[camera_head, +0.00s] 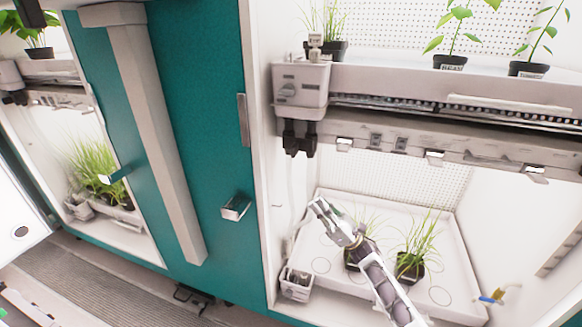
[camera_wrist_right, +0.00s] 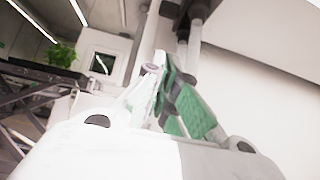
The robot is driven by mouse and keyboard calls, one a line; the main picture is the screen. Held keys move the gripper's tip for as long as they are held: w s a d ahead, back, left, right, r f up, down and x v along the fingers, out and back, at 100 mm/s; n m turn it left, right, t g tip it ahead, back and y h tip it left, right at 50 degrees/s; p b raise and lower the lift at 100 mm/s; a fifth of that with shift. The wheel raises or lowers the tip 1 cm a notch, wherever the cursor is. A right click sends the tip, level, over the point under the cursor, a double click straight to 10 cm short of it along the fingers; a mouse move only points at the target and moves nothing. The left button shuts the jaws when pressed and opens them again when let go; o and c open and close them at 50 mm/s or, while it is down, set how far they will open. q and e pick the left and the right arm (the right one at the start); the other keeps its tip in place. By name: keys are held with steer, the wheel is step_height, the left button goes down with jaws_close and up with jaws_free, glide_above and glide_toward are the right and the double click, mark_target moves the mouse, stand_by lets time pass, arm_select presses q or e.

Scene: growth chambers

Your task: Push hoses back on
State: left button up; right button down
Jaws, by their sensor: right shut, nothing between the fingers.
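A grey box (camera_head: 301,85) hangs at the front left of the right chamber's upper shelf, with black fittings (camera_head: 299,138) under it. In the right wrist view, dark fittings (camera_wrist_right: 196,8) with pale tubes (camera_wrist_right: 193,45) below them stand above and behind my fingers. A thin pale line (camera_head: 283,225), perhaps a hose, runs down the chamber's left side to a small grey box (camera_head: 296,284). My right gripper (camera_head: 322,208) is inside the chamber, below the black fittings and apart from them. Its green-padded fingers (camera_wrist_right: 168,88) are shut and empty. My left gripper is out of view.
Potted grass (camera_head: 418,248) stands on the white tray (camera_head: 455,275) beside and behind my right arm. A yellow and blue fitting (camera_head: 494,296) is at the lower right. A teal door (camera_head: 207,90) with a handle (camera_head: 236,207) stands left of the chamber. Bean plants (camera_head: 452,62) stand on the upper shelf.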

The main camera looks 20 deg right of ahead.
mark_target(295, 148)
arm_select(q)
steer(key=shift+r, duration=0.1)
arm_select(e)
steer(key=shift+r, duration=0.15)
steer(key=shift+a, duration=0.1)
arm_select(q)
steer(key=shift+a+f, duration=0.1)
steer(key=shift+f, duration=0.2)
arm_select(e)
steer(key=s+d+r+x, duration=0.1)
steer(key=r+x, duration=0.1)
steer(key=x, duration=1)
steer(key=shift+r, duration=0.3)
steer(key=shift+d, duration=0.1)
